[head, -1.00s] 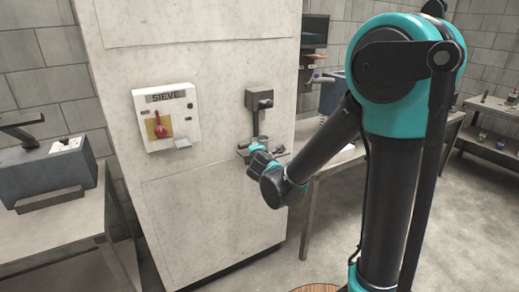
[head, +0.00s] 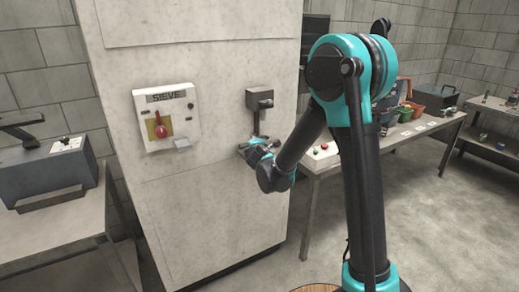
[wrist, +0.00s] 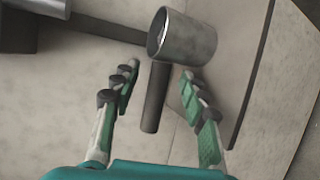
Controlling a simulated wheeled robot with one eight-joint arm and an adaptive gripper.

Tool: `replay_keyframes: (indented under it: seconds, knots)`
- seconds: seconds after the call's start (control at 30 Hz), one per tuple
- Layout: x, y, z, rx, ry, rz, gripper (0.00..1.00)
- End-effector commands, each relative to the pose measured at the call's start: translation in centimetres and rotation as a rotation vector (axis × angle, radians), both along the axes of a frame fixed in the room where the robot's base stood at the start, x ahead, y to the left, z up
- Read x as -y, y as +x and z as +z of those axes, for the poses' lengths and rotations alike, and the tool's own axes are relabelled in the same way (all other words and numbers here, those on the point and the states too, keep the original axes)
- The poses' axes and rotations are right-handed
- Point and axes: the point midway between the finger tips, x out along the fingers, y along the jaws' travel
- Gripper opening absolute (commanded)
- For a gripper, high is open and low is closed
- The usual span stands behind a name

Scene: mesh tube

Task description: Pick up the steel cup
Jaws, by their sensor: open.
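The steel cup (wrist: 188,38) is a grey metal cylinder at the top middle of the wrist view, lying sideways in the picture with its open mouth to the left. My gripper (wrist: 160,76) has its two green-padded fingers spread apart with nothing held between them. The cup is just beyond the fingertips, nearer the right finger. In the head view my gripper (head: 262,149) is close to the pale panel, below a dark bracket, and I cannot clearly make out the cup there.
A dark bar (wrist: 155,97) shows between my fingers. The dark bracket (head: 259,99) sticks out of the pale panel (head: 215,210). A SIEVE switch box (head: 167,117) with a red handle is to its left. A table with bins (head: 428,103) stands at the right.

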Motion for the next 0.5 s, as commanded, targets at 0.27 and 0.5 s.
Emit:
replay_keyframes:
  seconds: [0.27,0.5]
  knots:
    - [-0.02,-0.02,0.0,0.0,0.0,0.0,0.31]
    - [-0.02,-0.03,0.0,0.0,0.001,0.0,0.02]
